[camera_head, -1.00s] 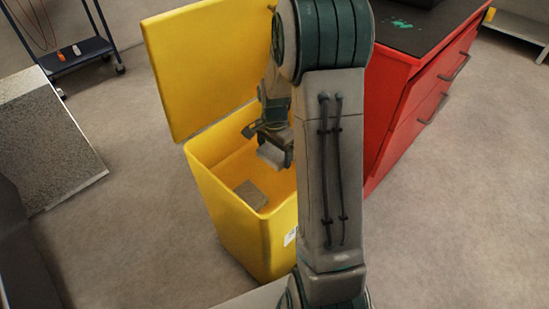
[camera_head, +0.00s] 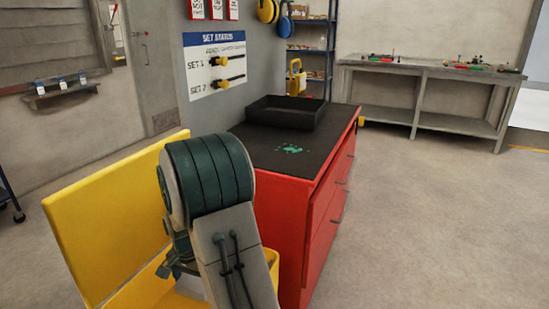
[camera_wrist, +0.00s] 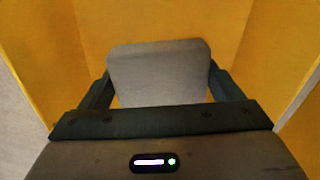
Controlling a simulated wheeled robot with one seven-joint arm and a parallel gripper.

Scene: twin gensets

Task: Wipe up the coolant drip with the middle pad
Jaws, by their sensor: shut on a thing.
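In the wrist view a grey pad (camera_wrist: 160,72) sits between the two fingers of my gripper (camera_wrist: 158,90), which is shut on it, with the yellow walls of the bin around it. In the head view the yellow bin (camera_head: 272,262) stands with its lid (camera_head: 110,215) raised, and my arm hides most of its opening. The pad is hidden in the head view. The green coolant drip (camera_head: 290,149) lies as a small splatter on the dark top of the red cabinet (camera_head: 282,215), apart from my gripper.
A black tray (camera_head: 287,112) and a yellow lantern-like item (camera_head: 296,77) are at the cabinet's far end. A grey workbench (camera_head: 430,72) with tools stands at the back right. The floor right of the cabinet is clear.

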